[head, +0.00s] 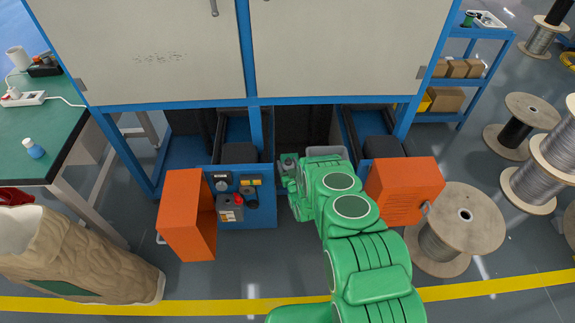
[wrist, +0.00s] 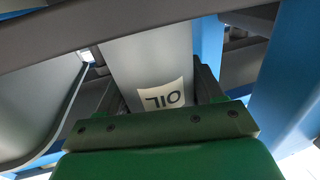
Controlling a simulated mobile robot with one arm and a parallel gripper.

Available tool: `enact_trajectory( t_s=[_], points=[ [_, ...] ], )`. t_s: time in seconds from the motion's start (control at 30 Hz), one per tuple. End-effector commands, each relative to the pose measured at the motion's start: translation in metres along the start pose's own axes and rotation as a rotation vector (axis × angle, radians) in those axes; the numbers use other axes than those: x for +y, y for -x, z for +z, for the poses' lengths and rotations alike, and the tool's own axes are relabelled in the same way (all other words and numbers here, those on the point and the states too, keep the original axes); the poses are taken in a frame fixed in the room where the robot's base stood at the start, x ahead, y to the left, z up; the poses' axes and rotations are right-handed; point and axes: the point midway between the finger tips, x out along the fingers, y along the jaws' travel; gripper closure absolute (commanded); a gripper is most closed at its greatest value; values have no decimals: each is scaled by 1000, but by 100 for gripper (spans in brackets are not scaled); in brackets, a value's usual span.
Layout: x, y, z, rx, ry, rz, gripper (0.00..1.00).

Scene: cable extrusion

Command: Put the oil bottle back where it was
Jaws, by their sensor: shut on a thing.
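The oil bottle (wrist: 148,60) is a smooth grey body with a white label that reads OIL, upside down in the wrist view. My gripper (wrist: 155,84) is shut on it, with one dark finger on each side of the bottle. The bottle's far end is cut off by a dark bar across the top of the wrist view. In the head view my green arm reaches in toward the blue machine's lower opening. The fingers and the bottle cannot be clearly made out there.
The blue machine (head: 252,60) has large white panels above. Orange doors stand open at left (head: 186,215) and right (head: 404,190) of my arm. A grey tray (head: 326,152) lies behind my arm. A cable spool (head: 462,222) stands at right. A green table (head: 40,130) is at left.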

Motion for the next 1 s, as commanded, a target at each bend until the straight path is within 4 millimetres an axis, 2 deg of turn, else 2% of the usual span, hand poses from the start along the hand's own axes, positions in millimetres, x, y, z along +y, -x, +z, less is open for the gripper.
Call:
enact_trajectory(
  t_s=[0.03, 0.2, 0.6, 1.0],
  points=[
    [0, 0, 0, 0, 0, 0, 31],
    [0, 0, 0, 0, 0, 0, 8],
    [0, 0, -3, 0, 0, 0, 8],
    [1, 49, 0, -7, -1, 1, 8]
  ],
)
